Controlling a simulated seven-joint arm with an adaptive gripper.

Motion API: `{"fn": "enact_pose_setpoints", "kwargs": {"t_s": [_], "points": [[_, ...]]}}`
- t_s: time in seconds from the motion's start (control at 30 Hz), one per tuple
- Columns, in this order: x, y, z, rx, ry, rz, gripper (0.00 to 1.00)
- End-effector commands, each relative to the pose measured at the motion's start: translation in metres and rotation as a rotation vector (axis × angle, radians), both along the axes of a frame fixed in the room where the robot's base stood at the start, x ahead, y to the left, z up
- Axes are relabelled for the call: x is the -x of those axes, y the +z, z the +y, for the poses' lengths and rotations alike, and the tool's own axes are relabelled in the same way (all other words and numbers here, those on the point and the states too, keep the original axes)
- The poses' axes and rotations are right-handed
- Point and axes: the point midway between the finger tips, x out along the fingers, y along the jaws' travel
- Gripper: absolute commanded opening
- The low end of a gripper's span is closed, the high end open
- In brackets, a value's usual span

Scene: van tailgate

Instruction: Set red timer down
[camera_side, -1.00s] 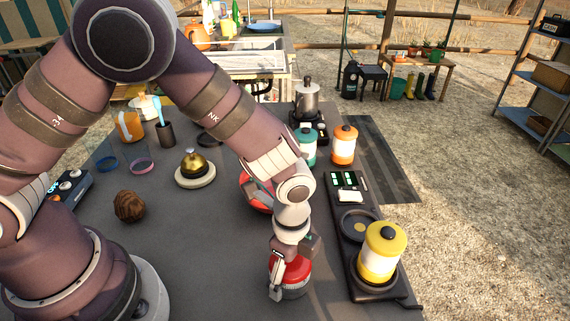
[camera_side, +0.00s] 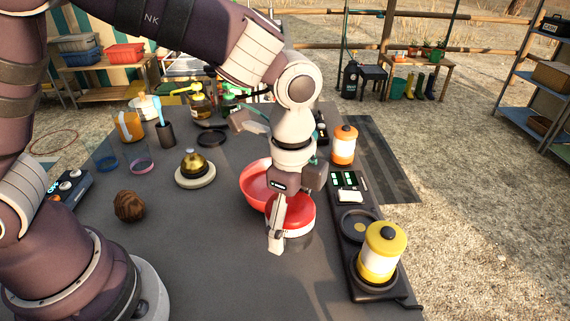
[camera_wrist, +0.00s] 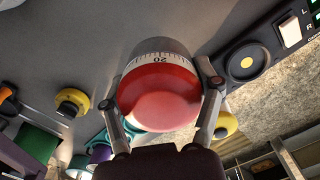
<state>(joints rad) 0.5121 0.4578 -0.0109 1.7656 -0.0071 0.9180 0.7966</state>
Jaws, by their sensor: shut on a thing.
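The red timer (camera_side: 291,214) has a red domed top, a white numbered band and a grey lower body. My gripper (camera_side: 288,222) points down over it and is shut on its sides. In the wrist view the timer (camera_wrist: 160,98) sits between the two fingers of my gripper (camera_wrist: 162,92), with the number 20 on its band. It looks upright in the side view. I cannot tell whether its underside touches the dark table (camera_side: 215,255).
A red bowl (camera_side: 254,184) lies just behind the timer. To the right is a black tray with a round pad (camera_side: 359,228) and a yellow lantern (camera_side: 382,254). A bell (camera_side: 194,170) and a brown lump (camera_side: 129,206) stand left. The front middle of the table is clear.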

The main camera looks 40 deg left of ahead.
Motion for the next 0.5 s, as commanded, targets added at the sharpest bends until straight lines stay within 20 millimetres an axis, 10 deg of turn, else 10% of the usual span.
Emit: {"fn": "enact_pose_setpoints", "kwargs": {"t_s": [0.5], "points": [[-0.052, 0.065, 0.128, 0.001, 1.252, -0.002, 0.25]]}}
